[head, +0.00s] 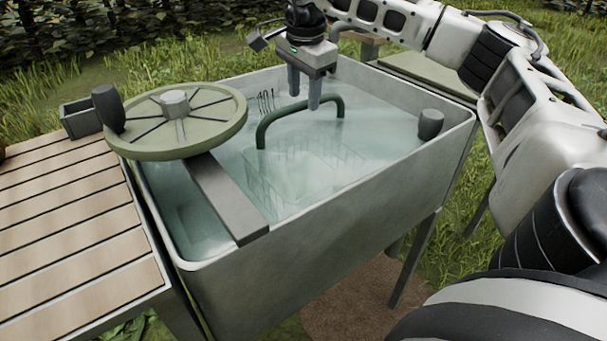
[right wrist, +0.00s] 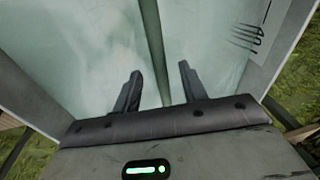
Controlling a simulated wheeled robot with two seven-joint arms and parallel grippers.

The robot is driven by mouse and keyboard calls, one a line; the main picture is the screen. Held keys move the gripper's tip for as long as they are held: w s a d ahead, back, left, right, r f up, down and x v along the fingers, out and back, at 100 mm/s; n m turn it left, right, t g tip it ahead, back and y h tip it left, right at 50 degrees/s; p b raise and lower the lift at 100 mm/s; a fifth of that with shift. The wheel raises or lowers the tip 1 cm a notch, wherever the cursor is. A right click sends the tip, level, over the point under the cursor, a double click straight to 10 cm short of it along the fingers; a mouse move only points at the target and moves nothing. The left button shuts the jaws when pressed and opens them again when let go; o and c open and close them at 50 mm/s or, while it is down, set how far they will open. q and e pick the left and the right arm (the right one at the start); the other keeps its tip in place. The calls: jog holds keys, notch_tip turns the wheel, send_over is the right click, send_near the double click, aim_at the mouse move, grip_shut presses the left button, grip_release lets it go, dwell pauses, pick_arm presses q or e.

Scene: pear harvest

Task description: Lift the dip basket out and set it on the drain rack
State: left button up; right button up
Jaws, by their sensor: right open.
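The dip basket (head: 300,165) lies under the water of the grey metal tank (head: 330,205); its body is faint and blurred. Its dark green arched handle (head: 297,105) stands above the water. My right gripper (head: 303,100) is open, fingers down, just above or behind the handle in the head view. In the right wrist view the handle (right wrist: 153,45) runs between the two open fingers (right wrist: 158,90). I cannot tell whether the fingers touch it. I cannot make out the drain rack for sure; a slatted wooden surface (head: 70,215) stands left of the tank. My left gripper is not in view.
A round green spoked wheel (head: 225,108) sits over the tank's left rim, with a grey plank (head: 225,200) below it. A dark cup shape (head: 431,124) is at the right rim. A small grey box (head: 80,117) stands at the back left. Grass surrounds the tank.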

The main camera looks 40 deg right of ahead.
aim_at(304, 102)
jog(key=f, duration=0.1)
jog(key=f+b, duration=0.1)
jog(key=f, duration=0.3)
jog(key=shift+w+d+b, duration=0.25)
jog(key=shift+w+b, duration=0.05)
jog(key=shift+b, duration=0.05)
jog(key=shift+f, duration=0.3)
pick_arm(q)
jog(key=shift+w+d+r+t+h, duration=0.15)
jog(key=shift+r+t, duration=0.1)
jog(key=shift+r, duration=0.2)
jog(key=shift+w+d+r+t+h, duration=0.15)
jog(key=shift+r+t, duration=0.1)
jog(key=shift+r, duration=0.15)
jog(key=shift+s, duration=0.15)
pick_arm(e)
jog(key=shift+c, duration=0.2)
grip_shut()
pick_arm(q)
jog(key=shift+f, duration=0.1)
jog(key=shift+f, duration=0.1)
pick_arm(e)
jog(key=shift+w+r, duration=0.1)
jog(key=shift+r, duration=0.05)
